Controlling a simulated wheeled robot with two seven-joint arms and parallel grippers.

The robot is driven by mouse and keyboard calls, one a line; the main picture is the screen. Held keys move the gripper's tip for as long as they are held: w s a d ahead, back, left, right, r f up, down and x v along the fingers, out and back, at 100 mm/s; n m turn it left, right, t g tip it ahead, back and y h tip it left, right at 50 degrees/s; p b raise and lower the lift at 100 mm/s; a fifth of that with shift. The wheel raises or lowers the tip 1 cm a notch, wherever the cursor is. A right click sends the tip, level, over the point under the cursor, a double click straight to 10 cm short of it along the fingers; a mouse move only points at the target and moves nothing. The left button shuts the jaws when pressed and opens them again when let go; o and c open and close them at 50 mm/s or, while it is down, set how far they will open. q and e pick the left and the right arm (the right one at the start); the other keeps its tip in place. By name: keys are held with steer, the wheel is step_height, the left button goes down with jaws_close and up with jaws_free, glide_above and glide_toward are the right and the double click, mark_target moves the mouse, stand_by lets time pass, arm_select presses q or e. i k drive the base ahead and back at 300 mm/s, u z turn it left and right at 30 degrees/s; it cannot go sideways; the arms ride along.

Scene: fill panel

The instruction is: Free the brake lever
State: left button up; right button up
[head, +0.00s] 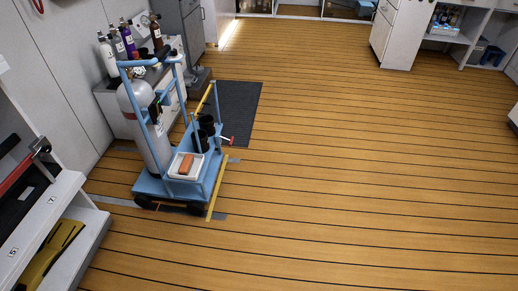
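A blue wheeled cart (148,187) stands left of centre in the head view, carrying a tall grey gas cylinder (146,125). A small lever with a red end (230,141) sticks out from the cart's right side; it may be the brake lever. Whether anything blocks it is too small to tell. A white tray (174,171) on the cart holds an orange block (186,164). Black cylindrical items (203,140) stand behind the tray. Neither of my grippers is in view.
A white shelf unit (78,222) at the left holds a red-handled tool and a yellow item. Small bottles (117,46) stand on a cabinet behind the cart. A dark mat (238,108) lies beyond the cart. The wooden floor (370,170) at centre and right is clear.

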mark_target(231, 141)
steer(key=z, duration=0.45)
steer(key=i, duration=1.4)
steer(key=u, duration=0.9)
steer(key=i, duration=1.05)
steer(key=u, duration=1.2)
